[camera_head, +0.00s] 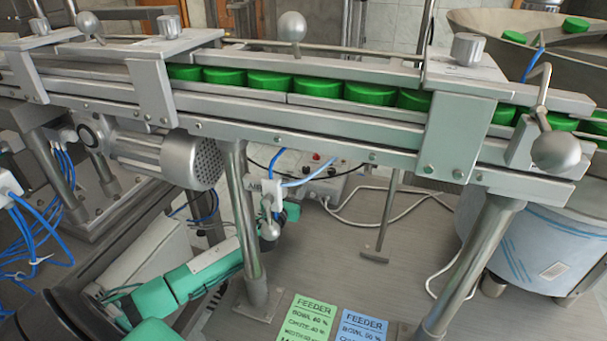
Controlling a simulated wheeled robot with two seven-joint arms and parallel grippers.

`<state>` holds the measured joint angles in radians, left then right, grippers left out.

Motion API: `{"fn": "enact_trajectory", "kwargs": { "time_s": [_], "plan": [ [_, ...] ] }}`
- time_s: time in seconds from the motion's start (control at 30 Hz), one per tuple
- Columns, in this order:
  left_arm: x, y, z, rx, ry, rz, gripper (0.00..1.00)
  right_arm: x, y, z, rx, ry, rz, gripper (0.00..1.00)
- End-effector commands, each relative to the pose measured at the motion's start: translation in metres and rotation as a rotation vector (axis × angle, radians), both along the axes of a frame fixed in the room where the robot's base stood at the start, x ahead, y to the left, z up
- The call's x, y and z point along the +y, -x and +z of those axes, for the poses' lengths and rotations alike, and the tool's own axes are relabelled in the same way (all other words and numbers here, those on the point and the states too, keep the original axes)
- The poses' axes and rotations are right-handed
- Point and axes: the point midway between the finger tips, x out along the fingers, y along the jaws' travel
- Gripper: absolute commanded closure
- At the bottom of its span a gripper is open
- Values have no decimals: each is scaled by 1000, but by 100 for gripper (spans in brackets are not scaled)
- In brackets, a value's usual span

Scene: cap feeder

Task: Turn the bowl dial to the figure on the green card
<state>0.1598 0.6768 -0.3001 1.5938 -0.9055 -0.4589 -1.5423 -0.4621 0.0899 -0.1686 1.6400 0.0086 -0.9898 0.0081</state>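The green card (310,318) lies at the bottom centre, headed FEEDER. Its bowl line looks like 60 %, but the small print is not sharp, and its lower part is cut off. A grey control box (335,187) with a red button and small dark controls stands under the conveyor. I cannot tell which control is the bowl dial or read its setting. My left arm comes in from the lower left and passes behind a conveyor leg. Its green end (291,211) is near the box's left side, partly hidden by the leg and air fitting; its fingers are unclear. My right gripper is out of view.
A blue card (363,326) lies right of the green one. The conveyor (300,112) with green caps crosses above the box. Steel legs (470,262), an AIR fitting (256,189) and loose cables surround it. The feeder bowl (485,22) is at the upper right.

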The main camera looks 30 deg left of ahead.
Motion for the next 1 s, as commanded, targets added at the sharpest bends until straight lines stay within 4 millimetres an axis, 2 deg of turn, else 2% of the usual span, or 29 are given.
{"fn": "enact_trajectory", "kwargs": {
  "time_s": [0.3, 0.5, 0.7, 1.0],
  "plan": [
    [11, -52, 1, -3, 3, 2, 54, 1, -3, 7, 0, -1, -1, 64],
    [17, -78, 0, -2, 3, 1, 54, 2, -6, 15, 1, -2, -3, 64],
    [19, -90, 0, 0, 1, 1, 54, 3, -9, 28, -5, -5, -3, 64],
    [20, -93, 0, 0, 1, 0, 54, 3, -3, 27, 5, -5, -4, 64]
  ]
}}
